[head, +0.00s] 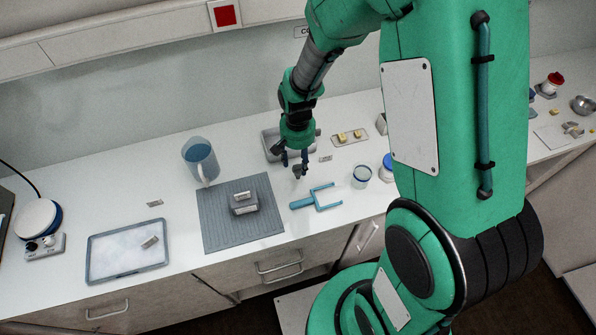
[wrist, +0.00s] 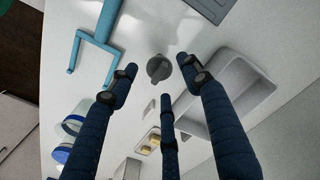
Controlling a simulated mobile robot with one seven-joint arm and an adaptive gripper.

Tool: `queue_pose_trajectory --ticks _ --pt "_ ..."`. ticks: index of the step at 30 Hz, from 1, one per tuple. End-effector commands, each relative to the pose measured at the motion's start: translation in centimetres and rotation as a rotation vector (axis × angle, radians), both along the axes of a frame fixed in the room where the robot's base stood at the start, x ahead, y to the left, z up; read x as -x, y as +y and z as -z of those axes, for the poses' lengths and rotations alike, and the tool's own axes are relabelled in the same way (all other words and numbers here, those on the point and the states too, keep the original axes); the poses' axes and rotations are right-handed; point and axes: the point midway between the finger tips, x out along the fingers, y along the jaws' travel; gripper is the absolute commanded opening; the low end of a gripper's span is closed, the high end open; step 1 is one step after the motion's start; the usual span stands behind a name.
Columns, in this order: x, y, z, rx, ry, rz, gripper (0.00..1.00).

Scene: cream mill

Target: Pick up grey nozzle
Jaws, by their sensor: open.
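The grey nozzle (wrist: 158,68) stands on the white counter, in the middle of the wrist view between my three spread fingers. In the head view the small grey nozzle (head: 298,171) shows just below my gripper's fingertips. My gripper (wrist: 165,88) is open and empty, with its dark blue fingers around the nozzle but apart from it in the picture. In the head view my gripper (head: 294,164) points down over the counter. I cannot tell the exact height of the fingertips above it.
A teal fork-shaped tool (head: 315,198) lies close in front of the nozzle. A grey tray (head: 270,143) is just behind my gripper. A grey mat (head: 213,228) with a grey block lies left, near a blue jug (head: 200,160). A clear jar (head: 361,176) stands right.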

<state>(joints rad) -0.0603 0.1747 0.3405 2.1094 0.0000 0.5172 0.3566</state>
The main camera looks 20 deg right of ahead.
Motion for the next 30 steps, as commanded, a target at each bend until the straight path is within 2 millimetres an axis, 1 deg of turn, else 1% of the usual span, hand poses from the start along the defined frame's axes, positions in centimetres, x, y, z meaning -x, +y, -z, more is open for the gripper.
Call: queue_pose_trajectory --ticks 8,11,14,24,30 --pt "0.0 0.0 0.0 0.0 0.0 0.0 0.48" --pt "0.0 0.0 0.4 0.0 0.001 0.0 0.48" --pt "0.1 0.0 1.1 0.0 0.002 0.0 0.48" --pt "0.2 -0.1 4.7 0.0 0.001 0.0 0.48" --pt "0.2 -0.1 5.2 0.0 0.0 0.0 0.48"
